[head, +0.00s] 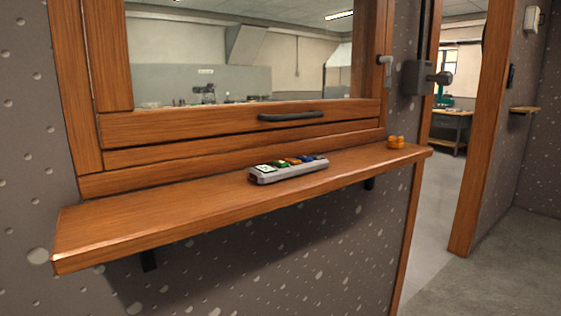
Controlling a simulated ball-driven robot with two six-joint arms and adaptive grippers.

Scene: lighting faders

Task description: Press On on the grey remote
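A grey remote (289,170) lies on a wooden shelf (150,218) below a window. It is a long, low bar set along the shelf, with a row of coloured buttons on top: whitish at the left end, then green, orange and blue ones. The button labels are too small to read, so I cannot tell which one is On. Neither of my grippers is in the head view, and nothing touches the remote.
A small orange object (396,142) sits near the shelf's right end. The window's lower rail carries a dark handle (290,116) behind the remote. The shelf is bare left of the remote. An open doorway (440,170) is at the right, with grey floor beyond.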

